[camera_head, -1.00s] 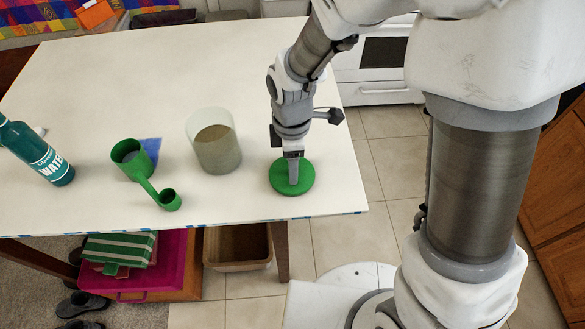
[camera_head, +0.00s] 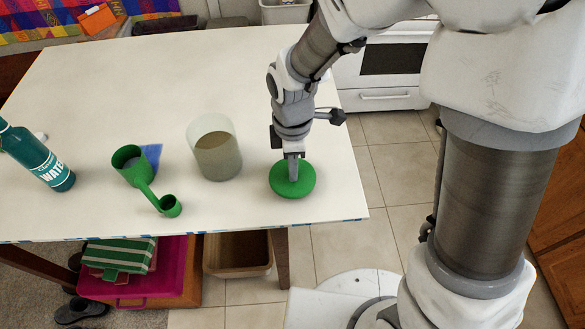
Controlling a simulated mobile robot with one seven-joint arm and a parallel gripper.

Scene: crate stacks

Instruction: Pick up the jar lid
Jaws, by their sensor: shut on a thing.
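The jar lid (camera_head: 304,187) is a round green disc near the right front corner of the white table. My gripper (camera_head: 293,175) points down over its middle and is shut on it. The fingers hide part of the lid's top. I cannot tell whether the lid touches the table or is slightly above it.
A frosted jar (camera_head: 217,150) with brownish contents stands just left of my gripper. Further left are a green double-cup measure (camera_head: 133,167), a blue flat item (camera_head: 153,155) and a teal water bottle (camera_head: 35,157). The white table's (camera_head: 250,75) back area is clear.

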